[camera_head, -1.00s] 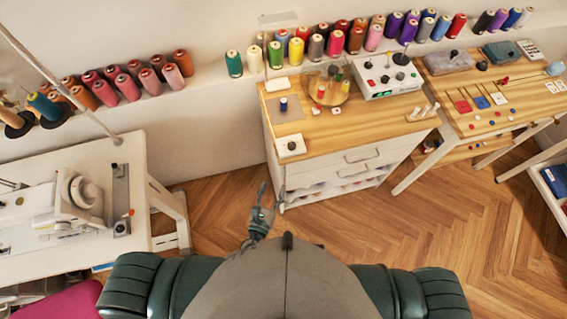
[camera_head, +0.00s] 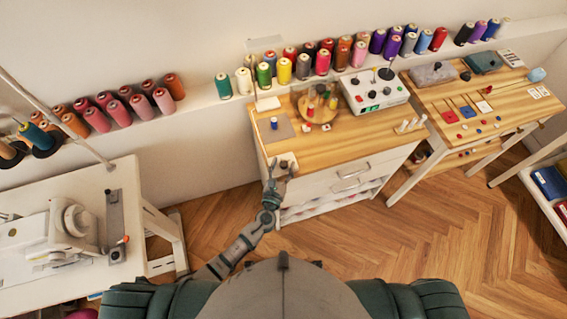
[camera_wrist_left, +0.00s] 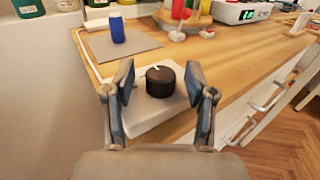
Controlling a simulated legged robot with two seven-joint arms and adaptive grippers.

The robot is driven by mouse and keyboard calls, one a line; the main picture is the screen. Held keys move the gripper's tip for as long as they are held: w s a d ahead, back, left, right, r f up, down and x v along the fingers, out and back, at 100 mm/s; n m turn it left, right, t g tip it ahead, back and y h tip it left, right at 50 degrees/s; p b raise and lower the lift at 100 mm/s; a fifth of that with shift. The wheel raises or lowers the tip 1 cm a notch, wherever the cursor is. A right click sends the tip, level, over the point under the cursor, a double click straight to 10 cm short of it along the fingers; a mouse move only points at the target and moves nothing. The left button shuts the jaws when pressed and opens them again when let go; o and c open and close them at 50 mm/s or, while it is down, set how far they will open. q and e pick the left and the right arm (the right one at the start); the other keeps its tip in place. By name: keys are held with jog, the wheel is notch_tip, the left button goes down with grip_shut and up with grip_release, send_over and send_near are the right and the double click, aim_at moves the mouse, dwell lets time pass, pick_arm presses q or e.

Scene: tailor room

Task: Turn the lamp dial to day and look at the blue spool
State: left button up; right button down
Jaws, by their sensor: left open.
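The lamp dial is a black ribbed knob (camera_wrist_left: 160,80) with a white pointer mark on a white box (camera_wrist_left: 150,116) at the near left corner of the wooden cabinet top. My left gripper (camera_wrist_left: 163,84) is open, with one finger on each side of the knob in the left wrist view; I cannot tell whether they touch it. In the head view my left gripper (camera_head: 279,167) covers much of the box. The blue spool (camera_wrist_left: 117,27) stands upright on a grey mat (camera_wrist_left: 110,46) behind the dial; it also shows in the head view (camera_head: 274,123). My right gripper is not in view.
A round wooden holder with coloured spools (camera_head: 318,105) and a white control box (camera_head: 375,90) stand farther back on the cabinet. Rows of thread cones line the wall ledge. A sewing machine (camera_head: 70,222) is at the left. Floor in front is clear.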

pick_arm(q)
jog(key=shift+w+d, duration=0.2)
jog(key=shift+w, duration=0.25)
grip_shut()
